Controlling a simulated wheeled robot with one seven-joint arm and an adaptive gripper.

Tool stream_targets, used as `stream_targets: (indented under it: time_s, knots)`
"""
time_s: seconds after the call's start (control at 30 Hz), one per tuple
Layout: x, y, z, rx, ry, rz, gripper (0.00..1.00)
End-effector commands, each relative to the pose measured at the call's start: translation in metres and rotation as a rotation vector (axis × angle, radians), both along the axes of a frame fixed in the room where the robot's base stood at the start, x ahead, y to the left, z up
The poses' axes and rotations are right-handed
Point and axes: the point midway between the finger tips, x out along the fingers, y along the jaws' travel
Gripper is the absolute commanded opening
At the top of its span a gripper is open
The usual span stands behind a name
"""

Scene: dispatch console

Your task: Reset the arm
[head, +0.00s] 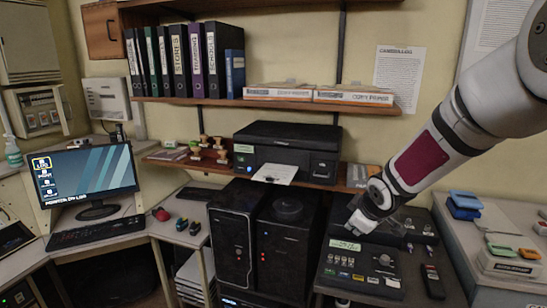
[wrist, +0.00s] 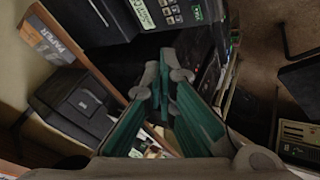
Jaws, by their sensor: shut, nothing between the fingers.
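My arm reaches in from the upper right of the head view. My gripper (head: 360,222) is shut and empty, over the left part of a dark console (head: 345,272) with a lit display (head: 345,245), coloured buttons and a small lever. In the wrist view the fingers of my gripper (wrist: 166,78) show dark green pads, with nothing held between them. The console also shows at the top of the wrist view (wrist: 125,30). I cannot tell from these views whether the fingertips touch anything.
A black printer (head: 288,150) stands on a shelf behind. Two black computer towers (head: 232,245) are left of the console. A handset (head: 432,282) lies at its right. A monitor (head: 85,178) and keyboard (head: 95,233) are at far left.

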Motion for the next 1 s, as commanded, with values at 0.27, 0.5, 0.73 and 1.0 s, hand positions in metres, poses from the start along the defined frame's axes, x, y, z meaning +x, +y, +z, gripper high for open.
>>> stream_targets:
  time_s: [0.27, 0.5, 0.73, 1.0]
  knots:
    - [-0.086, -0.008, 0.082, 0.035, 0.031, -0.25, 0.0]
    - [-0.175, -0.005, 0.125, 0.134, 0.058, -0.455, 0.0]
    - [-0.264, 0.007, 0.143, 0.279, 0.1, -0.624, 0.0]
    - [-0.336, 0.023, 0.141, 0.426, 0.161, -0.732, 0.0]
